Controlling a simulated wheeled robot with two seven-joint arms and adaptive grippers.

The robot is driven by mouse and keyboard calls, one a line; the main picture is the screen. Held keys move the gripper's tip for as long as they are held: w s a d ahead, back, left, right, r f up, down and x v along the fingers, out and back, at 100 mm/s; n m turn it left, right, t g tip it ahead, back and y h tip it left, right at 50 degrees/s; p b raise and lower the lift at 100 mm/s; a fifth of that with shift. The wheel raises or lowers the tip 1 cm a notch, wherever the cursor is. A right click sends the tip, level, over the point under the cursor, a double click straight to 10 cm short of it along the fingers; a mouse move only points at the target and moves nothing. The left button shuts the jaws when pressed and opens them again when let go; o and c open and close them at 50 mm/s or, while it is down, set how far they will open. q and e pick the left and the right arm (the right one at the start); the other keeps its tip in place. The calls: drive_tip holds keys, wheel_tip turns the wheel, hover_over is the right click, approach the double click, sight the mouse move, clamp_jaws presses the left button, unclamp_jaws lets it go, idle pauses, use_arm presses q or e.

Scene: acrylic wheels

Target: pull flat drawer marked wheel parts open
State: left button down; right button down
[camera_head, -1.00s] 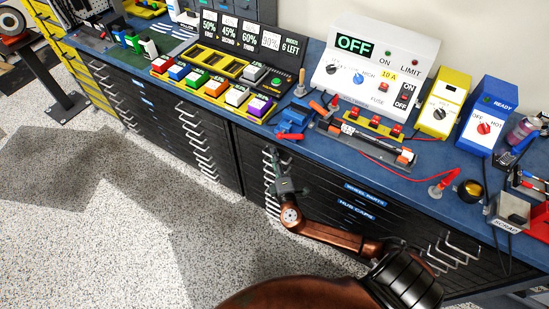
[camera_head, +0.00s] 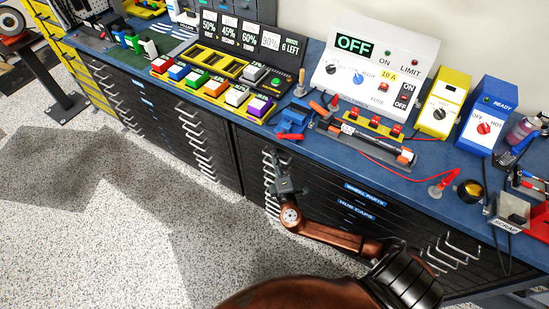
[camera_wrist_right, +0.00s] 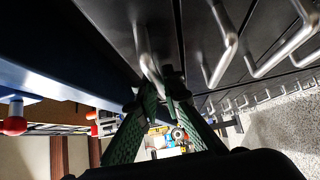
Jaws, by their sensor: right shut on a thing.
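The flat drawer marked wheel parts (camera_head: 366,189) is a thin black front with a blue label, high in the right cabinet. My right gripper (camera_head: 278,166) is at the upper part of this cabinet's left column of silver handles. In the right wrist view, its green fingers (camera_wrist_right: 155,92) close on the end of a bar handle (camera_wrist_right: 147,55) near the blue bench edge. The fingers hide part of that handle. The head view does not clearly show a gap at the drawer front. My left gripper is not in view.
The drawer marked hub caps (camera_head: 356,210) is just below. The blue bench top (camera_head: 315,165) above holds a meter, colored boxes and a red lead. Another black cabinet (camera_head: 160,115) stands to the left. The speckled floor (camera_head: 130,230) in front is clear.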

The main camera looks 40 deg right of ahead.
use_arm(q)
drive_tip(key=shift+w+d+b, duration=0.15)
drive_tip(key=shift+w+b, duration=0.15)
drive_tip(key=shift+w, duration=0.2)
use_arm(e)
drive_tip(key=s+a, duration=0.4)
drive_tip(key=a, duration=0.5)
drive_tip(key=s+a, duration=0.4)
drive_tip(key=a, duration=0.6)
drive_tip(key=s+a, duration=0.3)
drive_tip(key=a, duration=0.6)
drive_tip(key=shift+s+a, duration=0.15)
drive_tip(key=shift+s, duration=0.25)
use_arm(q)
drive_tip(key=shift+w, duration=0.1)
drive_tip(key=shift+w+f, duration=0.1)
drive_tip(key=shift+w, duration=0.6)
use_arm(e)
drive_tip(key=c, duration=2)
unclamp_jaws()
drive_tip(key=shift+c, duration=0.2)
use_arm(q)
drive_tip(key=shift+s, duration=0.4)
use_arm(e)
drive_tip(key=v, duration=0.7)
drive_tip(key=shift+s, duration=0.25)
